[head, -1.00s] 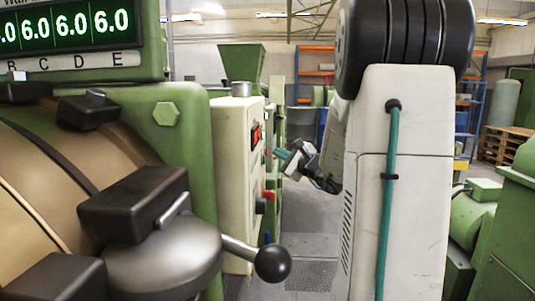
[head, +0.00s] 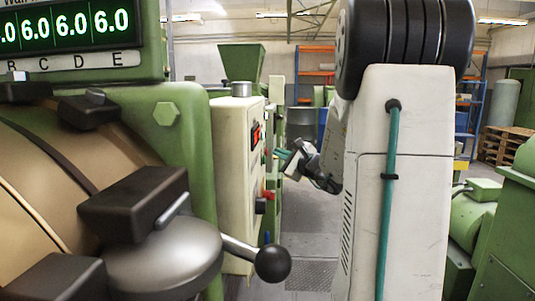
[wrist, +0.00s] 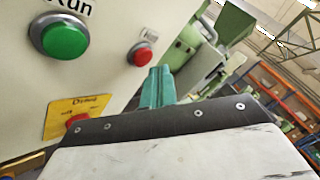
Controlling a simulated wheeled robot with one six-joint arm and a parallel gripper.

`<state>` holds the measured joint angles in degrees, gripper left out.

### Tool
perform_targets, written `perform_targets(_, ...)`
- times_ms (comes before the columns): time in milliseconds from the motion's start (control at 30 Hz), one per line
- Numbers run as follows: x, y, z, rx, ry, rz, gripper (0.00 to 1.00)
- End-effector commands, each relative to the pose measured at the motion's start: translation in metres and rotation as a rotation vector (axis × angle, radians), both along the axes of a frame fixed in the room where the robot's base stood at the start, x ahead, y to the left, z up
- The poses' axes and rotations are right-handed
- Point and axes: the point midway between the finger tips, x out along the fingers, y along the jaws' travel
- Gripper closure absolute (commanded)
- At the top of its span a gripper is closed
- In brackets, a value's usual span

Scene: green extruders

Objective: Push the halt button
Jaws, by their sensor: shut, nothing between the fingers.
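The control panel is a cream box (head: 232,175), seen from its edge in the head view. In the wrist view its face shows a green button (wrist: 65,38) under a "Run" label. To its right is a smaller red button (wrist: 142,55) with a small label above that I cannot read clearly. Another red button (wrist: 77,121) sits on a yellow plate lower left. My gripper (wrist: 158,72) has its teal fingers shut and empty, just right of and below the smaller red button in the picture. I cannot tell any contact. In the head view my gripper (head: 281,156) is beside the panel's face.
A green machine with a black ball-ended lever (head: 272,264) stands at left, close to the panel. Green machinery (head: 510,215) stands at right. Orange and blue shelves (head: 318,75) are behind. Grey floor (head: 308,245) lies open between them.

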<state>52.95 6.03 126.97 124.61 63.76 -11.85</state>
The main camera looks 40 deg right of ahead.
Motion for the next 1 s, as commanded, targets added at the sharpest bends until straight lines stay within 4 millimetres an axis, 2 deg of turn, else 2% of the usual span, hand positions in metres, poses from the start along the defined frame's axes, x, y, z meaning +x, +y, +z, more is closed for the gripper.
perform_targets(1000,0.0067,0.0058,0.0001,0.000,0.000,0.000,1.00)
